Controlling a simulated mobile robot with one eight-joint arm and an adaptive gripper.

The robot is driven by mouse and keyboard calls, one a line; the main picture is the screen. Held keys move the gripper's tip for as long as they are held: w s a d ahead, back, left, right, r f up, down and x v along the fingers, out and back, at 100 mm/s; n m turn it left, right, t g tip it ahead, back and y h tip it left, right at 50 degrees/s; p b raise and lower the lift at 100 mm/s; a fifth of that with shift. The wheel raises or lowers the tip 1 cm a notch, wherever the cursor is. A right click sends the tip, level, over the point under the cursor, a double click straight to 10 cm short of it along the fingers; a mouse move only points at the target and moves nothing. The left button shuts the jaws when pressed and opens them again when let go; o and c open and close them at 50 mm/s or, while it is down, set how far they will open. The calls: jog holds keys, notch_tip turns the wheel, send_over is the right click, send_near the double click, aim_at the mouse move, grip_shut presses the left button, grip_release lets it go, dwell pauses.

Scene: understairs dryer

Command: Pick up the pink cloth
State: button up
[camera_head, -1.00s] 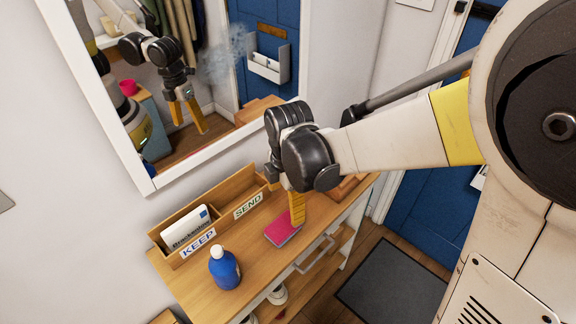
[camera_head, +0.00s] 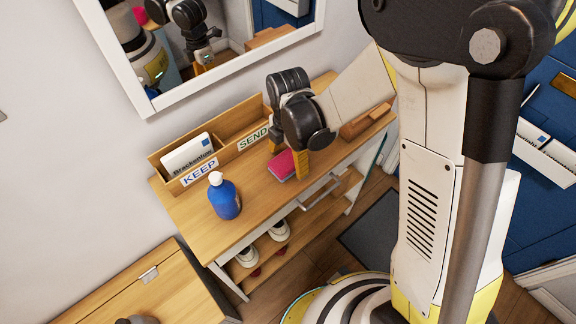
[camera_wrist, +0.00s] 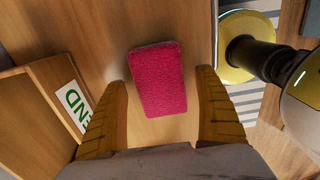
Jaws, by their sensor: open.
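The pink cloth (camera_head: 283,166) is a small pink-red rectangle lying flat on the wooden console top (camera_head: 203,233). It also shows in the wrist view (camera_wrist: 158,80), ahead of and between the open fingers. My gripper (camera_head: 288,163) points down over the console, with its yellow fingers on either side of the cloth's right end in the head view. In the wrist view my gripper (camera_wrist: 163,108) is open and empty, with a gap between each finger and the cloth. Whether the fingertips touch the tabletop cannot be told.
A wooden letter box (camera_head: 233,138) marked KEEP and SEND stands along the wall and holds a white packet (camera_head: 187,153). A blue bottle (camera_head: 224,198) stands left of the cloth. A brown wooden block (camera_head: 366,121) lies at the right. Shoes (camera_head: 247,256) sit on the lower shelf.

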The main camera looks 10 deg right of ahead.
aim_at(291, 161)
jog(key=shift+f, duration=0.5)
jog(key=shift+r, duration=0.1)
jog(key=c, duration=1.3)
jog(key=shift+o, duration=0.2)
jog(key=shift+r+p, duration=0.4)
jog(key=shift+r, duration=0.2)
jog(key=r, duration=0.1)
jog(key=r+p, duration=0.2)
jog(key=r, duration=0.1)
jog(key=shift+s+d, duration=0.35)
jog(key=s+d+r+p, duration=0.3)
jog(key=s+d+r, duration=0.2)
jog(key=s+d, duration=0.2)
jog(key=shift+s+r, duration=0.4)
jog(key=shift+s, duration=0.1)
jog(key=shift+d, duration=0.1)
